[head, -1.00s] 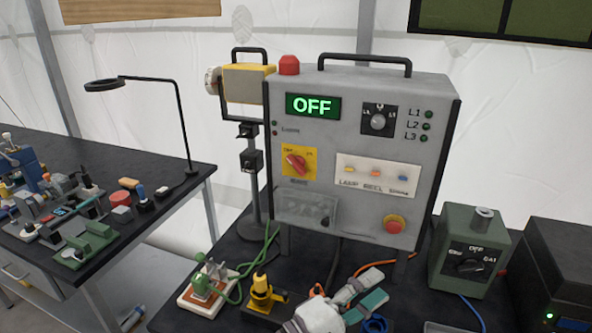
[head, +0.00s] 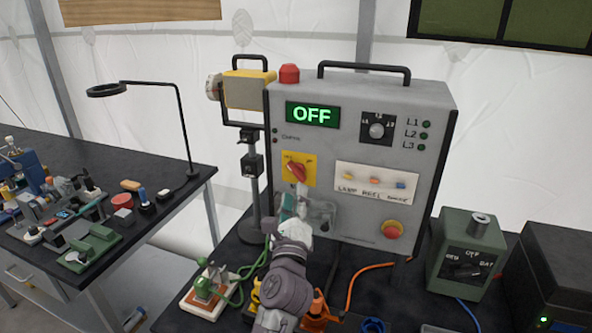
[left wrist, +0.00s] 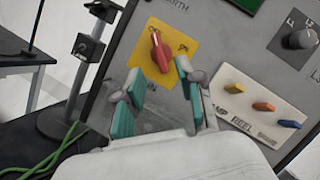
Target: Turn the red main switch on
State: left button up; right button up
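The red main switch (head: 296,171) is a rotary knob on a yellow plate (head: 311,160) on the grey panel's front. In the left wrist view the red switch (left wrist: 160,53) points at the upper-left label, which looks like OFF. The green display (head: 312,114) reads OFF. My left gripper (head: 292,208), with teal finger pads, is just below the switch in the head view. In the left wrist view my left gripper (left wrist: 160,77) is open and empty, its fingertips spread below the switch, apparently not touching it. My right gripper is not in view.
The grey panel (head: 350,215) also carries a selector knob (head: 376,130), a row of small coloured switches (head: 374,179) and a red emergency button (head: 392,230). A lamp stand (head: 252,165) rises on the left. A green box (head: 466,256) stands at right.

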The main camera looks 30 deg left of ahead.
aim_at(296, 176)
pick_arm(q)
jog(key=p+x, duration=0.1)
jog(key=x, duration=0.5)
jog(key=shift+w+a+r, duration=0.1)
jog(key=shift+w+a, duration=0.05)
jog(key=shift+w, duration=0.2)
grip_shut()
